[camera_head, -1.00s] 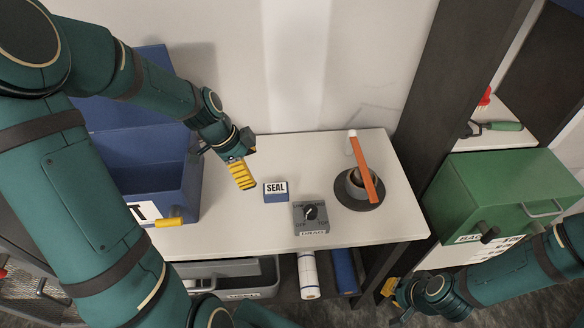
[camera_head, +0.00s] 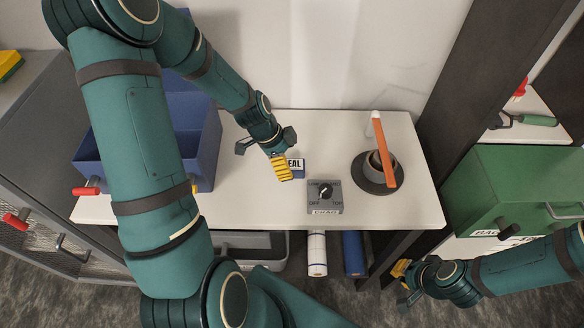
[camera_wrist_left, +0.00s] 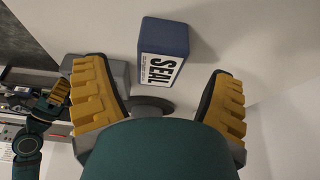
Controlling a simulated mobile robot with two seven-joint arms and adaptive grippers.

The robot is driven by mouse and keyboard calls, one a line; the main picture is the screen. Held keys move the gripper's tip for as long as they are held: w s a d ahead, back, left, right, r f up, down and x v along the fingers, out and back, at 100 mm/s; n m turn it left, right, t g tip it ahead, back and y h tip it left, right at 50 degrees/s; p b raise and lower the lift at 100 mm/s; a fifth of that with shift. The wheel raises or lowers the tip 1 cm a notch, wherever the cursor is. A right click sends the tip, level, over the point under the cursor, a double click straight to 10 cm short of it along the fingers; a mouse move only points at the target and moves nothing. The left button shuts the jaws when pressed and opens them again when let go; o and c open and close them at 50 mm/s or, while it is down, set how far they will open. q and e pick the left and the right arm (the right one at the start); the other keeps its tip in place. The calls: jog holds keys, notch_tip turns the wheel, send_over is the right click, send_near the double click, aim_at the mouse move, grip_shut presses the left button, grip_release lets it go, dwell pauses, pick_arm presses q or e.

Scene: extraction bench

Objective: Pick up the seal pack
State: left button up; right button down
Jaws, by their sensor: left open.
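The seal pack (camera_head: 298,165) is a small blue box with a white label reading SEAL, on the white bench top. In the head view its left part is hidden behind my left gripper (camera_head: 281,169). In the left wrist view the seal pack (camera_wrist_left: 166,50) lies ahead of the two yellow-padded fingers, in line with the gap between them. My left gripper is open and empty, and I see no contact with the pack. My right gripper (camera_head: 402,275) is low at the right, away from the bench top; its opening is unclear.
A grey dial box (camera_head: 325,197) stands just right of the pack. Farther right, a dark cup with an orange stick (camera_head: 384,150) sits on a dark round base (camera_head: 376,185). A blue bin (camera_head: 205,150) stands left. A green box (camera_head: 510,190) is at the right.

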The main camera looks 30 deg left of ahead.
aim_at(290, 165)
pick_arm(q)
jog(key=x, duration=0.3)
jog(key=shift+d+f, duration=0.1)
jog(key=shift+f, duration=0.2)
jog(key=c, duration=1.4)
jog(key=shift+o, duration=0.2)
